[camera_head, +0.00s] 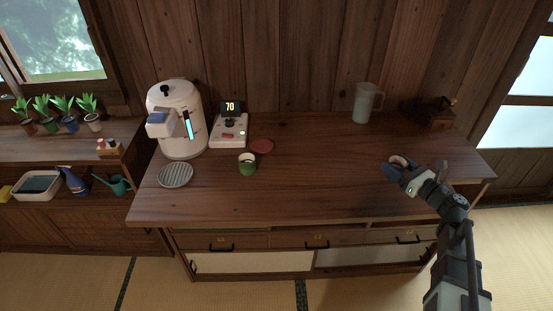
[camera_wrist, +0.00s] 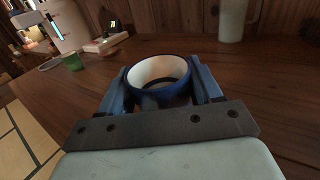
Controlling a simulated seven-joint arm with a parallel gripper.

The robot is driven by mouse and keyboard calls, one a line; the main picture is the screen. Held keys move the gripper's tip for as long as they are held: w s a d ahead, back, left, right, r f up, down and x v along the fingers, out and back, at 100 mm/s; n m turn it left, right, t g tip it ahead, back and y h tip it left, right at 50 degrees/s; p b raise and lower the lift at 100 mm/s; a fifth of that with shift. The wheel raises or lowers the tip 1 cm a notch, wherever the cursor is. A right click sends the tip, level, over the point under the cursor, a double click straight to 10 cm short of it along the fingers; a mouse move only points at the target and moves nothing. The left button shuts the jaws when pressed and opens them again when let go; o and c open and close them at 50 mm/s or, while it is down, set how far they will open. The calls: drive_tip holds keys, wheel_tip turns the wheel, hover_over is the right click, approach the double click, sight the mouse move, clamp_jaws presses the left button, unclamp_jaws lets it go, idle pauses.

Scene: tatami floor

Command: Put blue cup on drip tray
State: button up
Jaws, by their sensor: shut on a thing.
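The blue cup (camera_wrist: 160,84) has a cream inside and sits between my gripper's fingers (camera_wrist: 164,92) in the wrist view. The fingers are shut on its sides. In the head view my gripper (camera_head: 399,166) and the cup (camera_head: 396,160) are over the right part of the table; whether the cup's base touches the table is hidden. The round grey ribbed drip tray (camera_head: 176,175) lies on the left of the table, in front of the white dispenser (camera_head: 182,118). Nothing stands on it.
A green cup (camera_head: 247,165) stands right of the tray. A red round mat (camera_head: 262,146) and a white device reading 70 (camera_head: 229,130) are behind it. A translucent pitcher (camera_head: 365,103) and a wooden box (camera_head: 429,112) stand at the back right. The table's middle is clear.

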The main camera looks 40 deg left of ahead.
drive_tip(key=s+a+n+g, duration=0.2)
drive_tip(key=s+a+g, duration=0.1)
drive_tip(key=s+a, duration=0.9)
drive_tip(key=s+a+f+n+g, duration=0.1)
drive_tip(key=s+a+g, duration=0.3)
drive_tip(key=s+a, duration=0.9)
drive_tip(key=s+a+n+g, duration=0.4)
drive_tip(key=s+a, duration=0.8)
drive_tip(key=a, duration=0.4)
drive_tip(key=shift+s+f+h, duration=0.3)
drive_tip(key=shift+f+h, duration=0.05)
drive_tip(key=shift+h, duration=0.05)
drive_tip(key=x, duration=1.8)
drive_tip(key=shift+s+a, duration=0.15)
drive_tip(key=shift+s, duration=0.25)
drive_tip(key=shift+f, duration=1.7)
drive_tip(key=shift+f, duration=0.15)
drive_tip(key=o, duration=1.2)
